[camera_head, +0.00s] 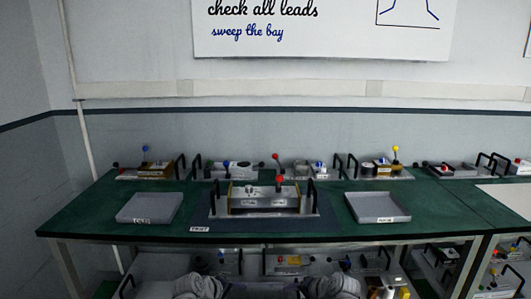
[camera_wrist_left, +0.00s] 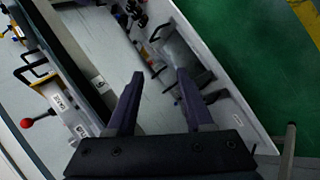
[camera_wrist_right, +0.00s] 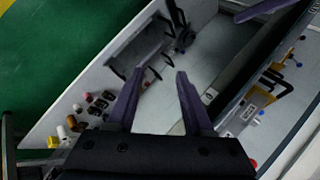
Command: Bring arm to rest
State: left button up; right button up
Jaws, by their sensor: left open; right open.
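My left gripper (camera_wrist_left: 160,74) is open and empty in the left wrist view, its two dark fingers apart. It hangs in front of a lower shelf (camera_wrist_left: 245,118) with devices on it. My right gripper (camera_wrist_right: 160,73) is open and empty in the right wrist view, also over shelf space beside the bench edge. Neither gripper's fingers show clearly in the head view, where only grey parts of my arms appear at the bottom. A metal device with a red-knobbed lever (camera_head: 262,200) stands on the dark mat at the middle of the green bench (camera_head: 90,215).
An empty grey tray (camera_head: 150,208) lies left of the mat and another grey tray (camera_head: 378,207) lies right of it. Several lever devices line the bench's back edge. More parts crowd the shelf below. The bench's front edge lies ahead of my arms.

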pick_arm(q)
jog(key=s+a+f+m+g+y, duration=0.5)
jog(key=s+a+f+m, duration=0.15)
jog(key=s+m, duration=0.35)
pick_arm(e)
jog(key=s+d+f+n+g+h, duration=0.5)
jog(key=s+d+f+n, duration=0.15)
jog(key=s, duration=0.45)
pick_arm(q)
jog(key=s+d+r+m+g+y+p, duration=0.1)
jog(key=s+d+r+m+g+p, duration=0.1)
jog(key=s+d+r+p, duration=0.5)
notch_tip(320, 180, up, 3)
jog(key=shift+s+d+m+y+p, duration=0.3)
jog(key=shift+s+d+m+p, duration=0.15)
jog(key=shift+d+p, duration=0.7)
pick_arm(e)
jog(key=s+a+r+n+g+h, duration=0.1)
jog(key=s+a+r+n, duration=0.3)
jog(key=a+r, duration=0.5)
jog(key=shift+s+r+n+g+h, duration=0.3)
jog(key=shift+s+r+n+g, duration=0.15)
jog(key=shift+s, duration=0.8)
pick_arm(q)
jog(key=shift+w, duration=0.15)
jog(key=shift+c, duration=0.2)
pick_arm(e)
jog(key=shift+w+a+r, duration=0.1)
